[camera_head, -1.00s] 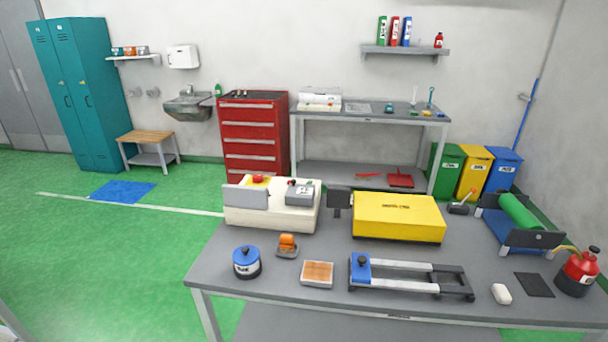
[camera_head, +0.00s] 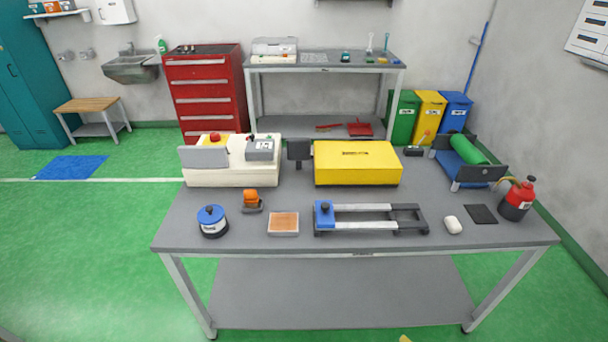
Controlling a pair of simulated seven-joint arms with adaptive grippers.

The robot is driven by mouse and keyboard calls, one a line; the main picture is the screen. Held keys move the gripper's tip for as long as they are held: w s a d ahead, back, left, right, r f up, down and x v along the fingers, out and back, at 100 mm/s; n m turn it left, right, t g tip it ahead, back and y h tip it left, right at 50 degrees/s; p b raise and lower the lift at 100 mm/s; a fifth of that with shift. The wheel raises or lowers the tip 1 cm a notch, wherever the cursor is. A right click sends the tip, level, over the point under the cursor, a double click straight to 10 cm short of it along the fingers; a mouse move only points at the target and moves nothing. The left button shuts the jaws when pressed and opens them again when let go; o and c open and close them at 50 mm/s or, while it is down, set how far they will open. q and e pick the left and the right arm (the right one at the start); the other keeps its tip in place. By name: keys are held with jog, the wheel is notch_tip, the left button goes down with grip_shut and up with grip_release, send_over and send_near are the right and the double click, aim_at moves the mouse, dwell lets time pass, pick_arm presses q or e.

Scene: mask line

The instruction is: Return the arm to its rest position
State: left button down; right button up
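Neither of my grippers shows clearly in the head view. Only a small yellowish shape (camera_head: 405,339) touches the bottom edge, and I cannot tell what it is. The grey workbench (camera_head: 340,285) stands in front of me with its top and lower shelf in view. No arm reaches over the bench top.
On the bench are a cream machine (camera_head: 232,172), a yellow box (camera_head: 357,164), a blue-lidded pot (camera_head: 212,221), a rail frame with a blue block (camera_head: 370,227), a green roller (camera_head: 470,149) and a red can (camera_head: 518,199). The lower shelf is bare.

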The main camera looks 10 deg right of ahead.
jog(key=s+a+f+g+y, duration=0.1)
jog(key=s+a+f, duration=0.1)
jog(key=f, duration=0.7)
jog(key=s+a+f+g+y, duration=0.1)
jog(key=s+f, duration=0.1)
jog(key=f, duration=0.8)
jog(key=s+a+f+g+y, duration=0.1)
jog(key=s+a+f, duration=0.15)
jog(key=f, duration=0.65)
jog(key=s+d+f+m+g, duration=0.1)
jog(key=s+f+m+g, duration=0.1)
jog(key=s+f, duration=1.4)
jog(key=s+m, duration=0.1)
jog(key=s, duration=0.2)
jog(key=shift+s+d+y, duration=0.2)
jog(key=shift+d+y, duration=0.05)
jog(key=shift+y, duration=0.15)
